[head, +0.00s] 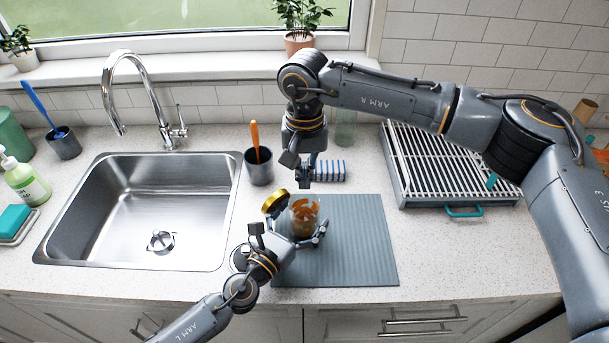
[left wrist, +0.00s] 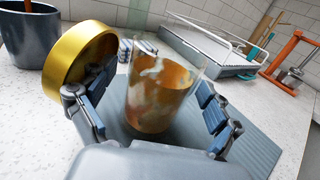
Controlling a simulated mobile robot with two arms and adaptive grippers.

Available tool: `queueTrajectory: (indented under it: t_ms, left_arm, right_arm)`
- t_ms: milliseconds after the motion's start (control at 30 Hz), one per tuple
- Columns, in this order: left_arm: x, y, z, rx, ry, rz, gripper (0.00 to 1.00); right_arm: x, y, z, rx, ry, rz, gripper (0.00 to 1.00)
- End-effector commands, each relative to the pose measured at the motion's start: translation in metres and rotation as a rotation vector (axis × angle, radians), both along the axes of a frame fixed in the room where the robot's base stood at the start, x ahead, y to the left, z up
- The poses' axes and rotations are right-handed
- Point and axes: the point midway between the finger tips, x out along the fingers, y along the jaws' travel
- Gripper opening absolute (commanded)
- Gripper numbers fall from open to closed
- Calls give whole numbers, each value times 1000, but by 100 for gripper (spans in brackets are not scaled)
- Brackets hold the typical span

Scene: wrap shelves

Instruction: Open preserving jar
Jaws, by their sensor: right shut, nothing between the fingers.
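The preserving jar (head: 304,213), clear glass with orange-brown contents, stands on the grey ribbed mat (head: 362,240). Its gold lid (head: 275,202) is tilted up on edge at the jar's left, off the mouth; whether a hinge joins them I cannot tell. In the left wrist view the jar (left wrist: 160,95) is between my fingers and the lid (left wrist: 80,60) is behind the left one. My left gripper (head: 290,236) is open around the jar, with gaps visible beside the glass. My right gripper (head: 305,180) is shut and empty, above and behind the jar.
A blue-striped item (head: 330,170) lies behind the mat, close to my right gripper. A grey cup (head: 258,168) with an orange-handled tool stands at the left. The sink (head: 225,255) is further left, a dish rack (head: 405,190) right. The mat's right part is clear.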

Motion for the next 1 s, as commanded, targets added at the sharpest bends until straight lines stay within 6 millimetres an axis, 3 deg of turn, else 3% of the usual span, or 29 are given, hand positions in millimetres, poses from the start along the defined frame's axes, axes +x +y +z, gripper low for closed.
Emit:
queueTrajectory:
  t_ms: [267, 700, 1000]
  left_arm:
    - [-6, 4, -1, 0, 2, 0, 90]
    - [-79, 50, -1, 3, 3, -1, 90]
    - [-101, 64, 0, 1, 1, -1, 90]
  right_arm:
    - [0, 0, 0, 0, 0, 0, 0]
    - [0, 0, 0, 0, 0, 0, 0]
    - [0, 0, 0, 0, 0, 0, 0]
